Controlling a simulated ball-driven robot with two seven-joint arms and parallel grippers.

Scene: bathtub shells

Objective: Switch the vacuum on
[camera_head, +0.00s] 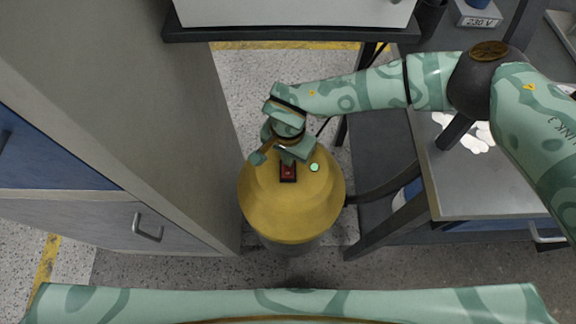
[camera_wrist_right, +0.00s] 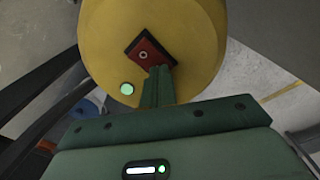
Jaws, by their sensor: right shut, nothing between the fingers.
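The vacuum (camera_head: 258,205) is a yellow domed canister standing on the floor in the gap between a cabinet and a workbench. Its red rocker switch (camera_head: 288,172) sits in a dark frame on the dome, with a round, pale green light (camera_head: 314,167) beside it. My right gripper (camera_head: 289,160) is over the dome, right at the switch. In the right wrist view, its shut, empty fingers (camera_wrist_right: 159,72) overlap the lower edge of the switch (camera_wrist_right: 145,54); I cannot tell whether they touch it. The green light (camera_wrist_right: 127,89) glows there too. My left gripper is not in view.
A grey cabinet (camera_head: 180,110) with a handled front stands close on the left. A workbench (camera_head: 480,185) with white items on it stands on the right, under my right arm. A dark shelf edge (camera_head: 290,34) crosses behind. Speckled floor (camera_head: 235,75) shows behind the vacuum.

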